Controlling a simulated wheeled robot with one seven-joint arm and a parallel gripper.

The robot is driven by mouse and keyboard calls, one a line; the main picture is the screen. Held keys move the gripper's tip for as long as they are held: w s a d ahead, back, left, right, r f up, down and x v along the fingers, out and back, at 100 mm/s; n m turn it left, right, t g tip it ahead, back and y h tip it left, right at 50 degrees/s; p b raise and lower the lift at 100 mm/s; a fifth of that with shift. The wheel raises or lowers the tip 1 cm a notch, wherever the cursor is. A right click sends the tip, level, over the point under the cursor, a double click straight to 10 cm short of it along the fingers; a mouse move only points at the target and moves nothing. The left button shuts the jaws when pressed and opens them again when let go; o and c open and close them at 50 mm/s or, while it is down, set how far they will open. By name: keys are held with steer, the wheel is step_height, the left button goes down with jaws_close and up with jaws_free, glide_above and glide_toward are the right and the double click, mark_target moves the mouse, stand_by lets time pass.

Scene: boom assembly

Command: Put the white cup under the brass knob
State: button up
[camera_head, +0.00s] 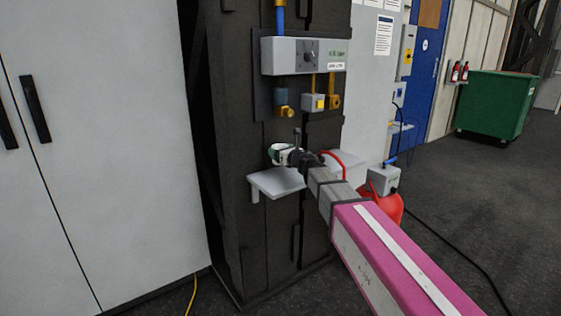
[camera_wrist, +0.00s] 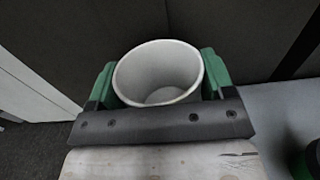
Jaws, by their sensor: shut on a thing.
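My gripper (camera_head: 279,154) is shut on the white cup (camera_head: 277,149), below the panel fittings and above a small grey shelf (camera_head: 270,184). In the wrist view, the green fingers of my gripper (camera_wrist: 160,82) press on both sides of the cup (camera_wrist: 160,70), which shows an open rim and an empty inside. I cannot tell whether its base touches the shelf. A brass fitting (camera_head: 285,111) hangs under a blue collar, almost straight above the cup in the head view. Another brass piece (camera_head: 334,102) is on the panel farther right. Which is the knob is unclear.
A dark cabinet column (camera_head: 239,100) stands behind the shelf. A grey control box (camera_head: 305,55) is mounted above. A red container (camera_head: 388,207) and a grey box (camera_head: 384,179) are right of my arm. A dark green object (camera_wrist: 312,158) shows in the wrist view's lower right.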

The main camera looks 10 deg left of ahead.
steer(key=shift+w+f, duration=0.15)
steer(key=shift+f, duration=1.95)
steer(key=shift+f, duration=0.15)
steer(key=o, duration=0.9)
steer(key=shift+r, duration=0.2)
steer(key=v, duration=1.2)
